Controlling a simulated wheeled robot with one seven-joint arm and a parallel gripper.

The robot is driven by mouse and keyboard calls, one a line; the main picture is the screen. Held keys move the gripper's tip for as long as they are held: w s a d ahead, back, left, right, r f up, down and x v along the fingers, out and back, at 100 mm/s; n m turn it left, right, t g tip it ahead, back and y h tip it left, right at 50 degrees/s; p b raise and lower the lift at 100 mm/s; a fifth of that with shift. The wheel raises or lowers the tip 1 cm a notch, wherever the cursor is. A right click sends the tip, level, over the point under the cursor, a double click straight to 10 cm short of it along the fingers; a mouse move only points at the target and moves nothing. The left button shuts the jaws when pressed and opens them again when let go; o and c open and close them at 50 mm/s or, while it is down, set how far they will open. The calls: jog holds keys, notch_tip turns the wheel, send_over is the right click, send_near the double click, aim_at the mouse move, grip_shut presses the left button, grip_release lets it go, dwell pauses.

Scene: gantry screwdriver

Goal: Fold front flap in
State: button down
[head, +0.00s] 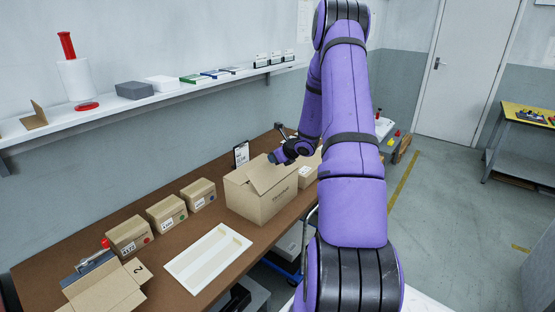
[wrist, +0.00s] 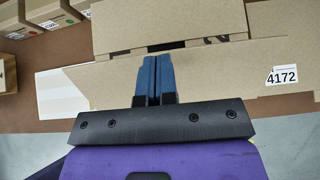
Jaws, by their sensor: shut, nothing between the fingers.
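The large cardboard carton (head: 258,204) stands on the brown bench with its top partly open. One flap (head: 262,172) stands up at a slant above it. My gripper (head: 274,158) is over the top of the carton, close to this flap. In the wrist view, my gripper's blue fingers (wrist: 154,72) are together and hold nothing. They overlap a long, wide cardboard panel (wrist: 220,70) in the picture. I cannot tell whether they touch it or which flap it is. A white label reading 4172 (wrist: 282,75) shows at the right.
Several small labelled boxes (head: 166,213) stand left of the carton. A white tray (head: 208,258) lies in front of them. An open box (head: 106,288) is at the near left. A smaller box (head: 308,172) stands close to the carton's right. A wall shelf (head: 150,104) runs above.

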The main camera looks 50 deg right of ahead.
jog(key=w+g, duration=0.1)
jog(key=w+f+g, duration=0.1)
jog(key=g, duration=0.1)
jog(key=shift+w+a+f, duration=0.15)
jog(key=shift+w+f, duration=0.05)
jog(key=shift+w, duration=0.15)
jog(key=shift+g, duration=0.9)
jog(key=shift+w+x, duration=0.15)
jog(key=shift+x, duration=1.15)
jog(key=shift+w+x, duration=0.15)
jog(key=shift+x, duration=1.15)
jog(key=shift+r, duration=0.1)
jog(key=shift+r, duration=0.15)
